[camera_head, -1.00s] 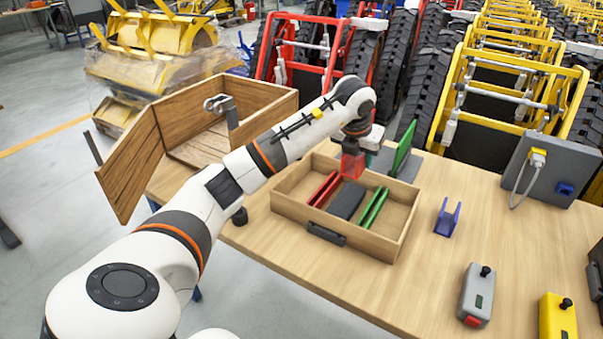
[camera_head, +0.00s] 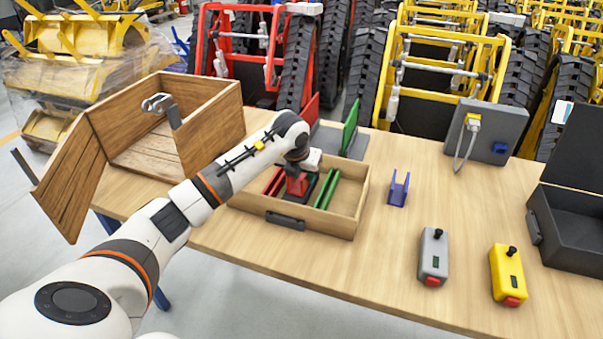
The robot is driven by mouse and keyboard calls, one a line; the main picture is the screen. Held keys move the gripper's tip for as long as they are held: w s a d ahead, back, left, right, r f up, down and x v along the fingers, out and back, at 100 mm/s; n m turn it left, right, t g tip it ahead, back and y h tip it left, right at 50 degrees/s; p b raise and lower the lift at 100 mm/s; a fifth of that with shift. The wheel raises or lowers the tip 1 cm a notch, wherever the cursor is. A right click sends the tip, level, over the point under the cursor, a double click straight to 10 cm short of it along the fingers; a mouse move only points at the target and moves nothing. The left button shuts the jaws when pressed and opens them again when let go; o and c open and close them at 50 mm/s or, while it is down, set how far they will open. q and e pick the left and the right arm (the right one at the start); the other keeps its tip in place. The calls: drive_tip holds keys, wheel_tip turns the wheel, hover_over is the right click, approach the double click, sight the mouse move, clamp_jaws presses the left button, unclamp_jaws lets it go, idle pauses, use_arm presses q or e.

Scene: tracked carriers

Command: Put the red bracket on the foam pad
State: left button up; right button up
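The red bracket (camera_head: 297,186) is directly under my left gripper (camera_head: 299,173), inside the wooden tray. It appears gripped; the fingertips are hard to make out. The dark foam pad (camera_head: 291,209) lies in the middle of the tray, between red strips and green strips. The bracket is over the pad and hides part of it; I cannot tell whether they touch. My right gripper is not in view.
The wooden tray (camera_head: 345,222) has low walls. Behind it stand an upright green plate (camera_head: 350,127) and a red plate. A blue bracket (camera_head: 398,192) stands to the right. Grey (camera_head: 433,254) and yellow (camera_head: 507,272) switch boxes are front right. An open wooden box (camera_head: 205,125) is left.

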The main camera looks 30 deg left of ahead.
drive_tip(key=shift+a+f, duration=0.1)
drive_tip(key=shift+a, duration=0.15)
use_arm(q)
drive_tip(key=o, duration=1.2)
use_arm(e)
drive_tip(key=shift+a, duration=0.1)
use_arm(q)
drive_tip(key=shift+r, duration=0.3)
drive_tip(key=v, duration=1.1)
drive_tip(key=shift+s+r, duration=0.3)
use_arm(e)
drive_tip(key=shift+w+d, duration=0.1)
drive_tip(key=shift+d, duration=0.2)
use_arm(q)
drive_tip(key=shift+d, duration=0.1)
